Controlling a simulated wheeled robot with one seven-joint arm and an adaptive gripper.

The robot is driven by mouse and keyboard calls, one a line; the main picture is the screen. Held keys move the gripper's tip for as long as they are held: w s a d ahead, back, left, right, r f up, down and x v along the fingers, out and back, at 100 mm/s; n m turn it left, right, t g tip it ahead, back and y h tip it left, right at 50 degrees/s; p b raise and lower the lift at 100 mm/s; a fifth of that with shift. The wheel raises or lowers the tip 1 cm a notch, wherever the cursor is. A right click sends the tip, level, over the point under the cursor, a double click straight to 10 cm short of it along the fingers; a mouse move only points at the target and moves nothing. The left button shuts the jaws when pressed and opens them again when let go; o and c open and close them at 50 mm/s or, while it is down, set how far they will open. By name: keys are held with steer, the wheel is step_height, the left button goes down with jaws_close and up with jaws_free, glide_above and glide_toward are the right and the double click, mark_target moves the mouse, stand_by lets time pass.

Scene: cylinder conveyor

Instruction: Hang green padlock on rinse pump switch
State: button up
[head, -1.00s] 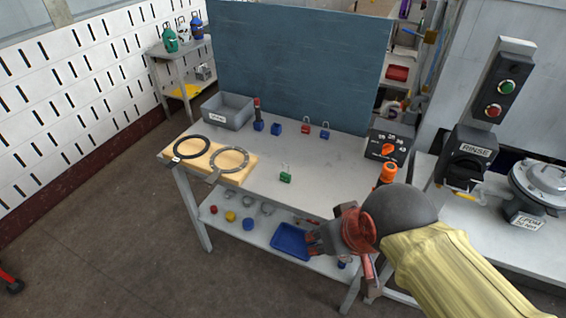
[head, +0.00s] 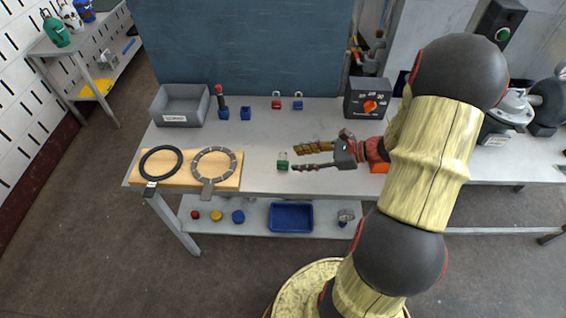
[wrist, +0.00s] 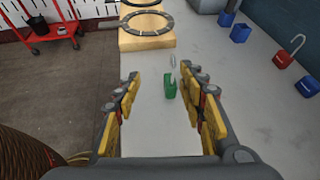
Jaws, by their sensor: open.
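The green padlock (head: 283,164) stands on the grey workbench with its pale shackle up. It also shows in the wrist view (wrist: 170,90), between my spread fingers and a little beyond them. My gripper (head: 296,158) is open and empty, reaching in from the right just above the bench, its fingertips close to the padlock. In the wrist view my gripper (wrist: 160,77) shows both fingers, apart from the padlock.
A blue tray (head: 291,216) sits on the lower shelf.

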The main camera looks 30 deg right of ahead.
mark_target(286, 163)
steer(key=shift+d+f+m+t, duration=0.45)
steer(key=shift+d+m, duration=0.15)
steer(key=shift+d, duration=0.2)
steer(key=shift+w+d+f+h, duration=0.15)
steer(key=shift+w+f+h, duration=0.05)
steer(key=shift+h, duration=0.1)
steer(key=b+x, duration=0.3)
steer(key=x, duration=0.4)
steer(key=shift+f, duration=0.3)
steer(key=shift+c, duration=0.5)
jaws_close()
